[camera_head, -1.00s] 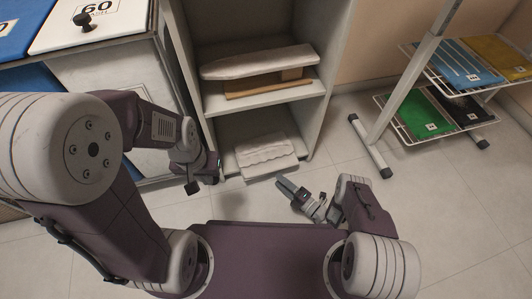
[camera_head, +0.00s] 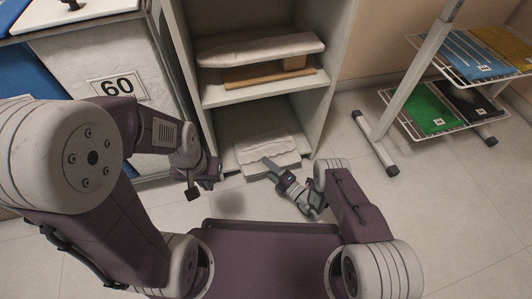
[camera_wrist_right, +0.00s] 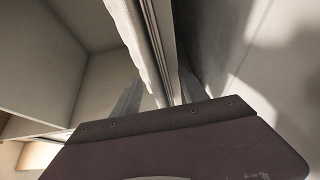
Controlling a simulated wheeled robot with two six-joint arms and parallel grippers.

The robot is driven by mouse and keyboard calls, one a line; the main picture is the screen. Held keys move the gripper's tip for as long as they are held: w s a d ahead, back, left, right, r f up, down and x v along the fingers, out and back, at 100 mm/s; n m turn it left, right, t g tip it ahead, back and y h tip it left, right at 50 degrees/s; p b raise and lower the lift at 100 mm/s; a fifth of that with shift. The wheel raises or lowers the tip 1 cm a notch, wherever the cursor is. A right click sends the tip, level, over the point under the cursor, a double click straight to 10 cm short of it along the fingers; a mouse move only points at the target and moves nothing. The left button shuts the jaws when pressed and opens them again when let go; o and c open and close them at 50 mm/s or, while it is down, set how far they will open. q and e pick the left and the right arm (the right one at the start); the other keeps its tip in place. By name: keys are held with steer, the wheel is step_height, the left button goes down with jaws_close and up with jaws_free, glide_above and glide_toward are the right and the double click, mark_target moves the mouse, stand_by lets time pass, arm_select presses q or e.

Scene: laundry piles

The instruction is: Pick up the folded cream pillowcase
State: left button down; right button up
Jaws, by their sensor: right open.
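The folded cream pillowcase (camera_head: 282,146) lies flat on the bottom shelf of the cabinet, near its front edge. My right gripper (camera_head: 268,164) is at that front edge and covers part of the cloth. In the right wrist view my right gripper (camera_wrist_right: 158,93) is open, with one finger on each side of a pale cloth edge (camera_wrist_right: 143,42) and a board edge beside it. I cannot tell whether the fingers touch the cloth. My left gripper (camera_head: 196,189) is left of the cabinet's lower opening, away from the pillowcase; its jaws are too small to read.
A middle shelf (camera_head: 270,93) above holds a long pale padded item (camera_head: 260,50) and a brown board (camera_head: 270,76). The cabinet's side walls bound the opening. A wire rack (camera_head: 388,98) with coloured folded items stands right. Floor between is clear.

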jaws_close()
steer(key=shift+r, duration=0.2)
step_height(320, 180, up, 10)
steer(key=p, duration=0.8)
steer(key=shift+f, duration=0.1)
